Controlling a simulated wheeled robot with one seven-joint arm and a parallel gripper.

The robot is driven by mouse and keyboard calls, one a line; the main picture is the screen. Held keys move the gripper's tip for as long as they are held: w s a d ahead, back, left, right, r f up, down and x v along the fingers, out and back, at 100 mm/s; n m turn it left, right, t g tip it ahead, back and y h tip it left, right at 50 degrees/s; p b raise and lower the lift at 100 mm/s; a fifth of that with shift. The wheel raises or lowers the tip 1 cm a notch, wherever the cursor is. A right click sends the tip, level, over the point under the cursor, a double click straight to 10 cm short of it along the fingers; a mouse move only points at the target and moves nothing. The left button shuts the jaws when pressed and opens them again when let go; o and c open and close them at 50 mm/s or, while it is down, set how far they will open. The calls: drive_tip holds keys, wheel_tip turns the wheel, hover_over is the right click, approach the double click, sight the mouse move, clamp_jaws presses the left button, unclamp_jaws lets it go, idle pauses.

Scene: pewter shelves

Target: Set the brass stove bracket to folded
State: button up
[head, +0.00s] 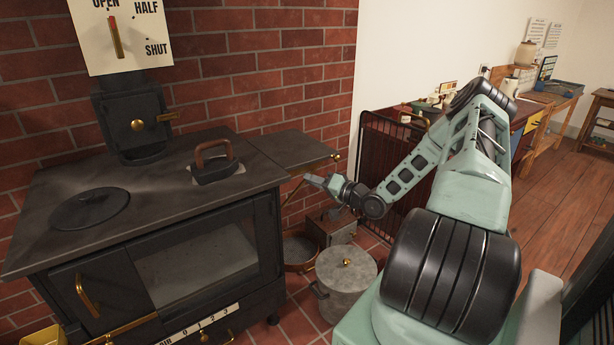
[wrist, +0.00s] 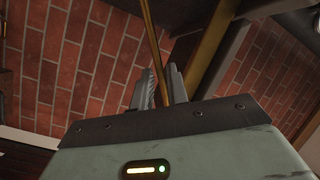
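The brass stove bracket (head: 293,192) shows as a thin slanting brass strut under the flat side shelf (head: 292,147) at the stove's right. The shelf stands out level, so the bracket appears swung out beneath it. My gripper (head: 308,180) is just below the shelf, at the strut's upper part. In the wrist view, a thin brass rod (wrist: 151,40) passes between the fingers of my gripper (wrist: 160,78). The fingers look apart, with a small gap beside the rod. A broader brass bar (wrist: 212,50) slants close by on the right; I cannot tell which bar is the bracket's arm.
The black stove (head: 130,215) stands at left with an iron (head: 214,165) on top. A grey lidded pot (head: 345,280), a round pan (head: 300,250) and a box (head: 330,228) crowd the floor below my gripper. The brick wall (head: 270,60) is close behind.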

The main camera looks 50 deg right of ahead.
drive_tip(key=shift+w+a, duration=0.15)
drive_tip(key=shift+w, duration=1.1)
clamp_jaws()
drive_tip(key=shift+w+n+y+b, duration=0.7)
drive_tip(key=shift+n+y+b, duration=0.1)
drive_tip(key=shift+y+b, duration=0.2)
unclamp_jaws()
drive_tip(key=b+v, duration=0.3)
drive_tip(key=v, duration=1.4)
drive_tip(key=shift+s+d+r, duration=0.25)
drive_tip(key=shift+r, duration=0.05)
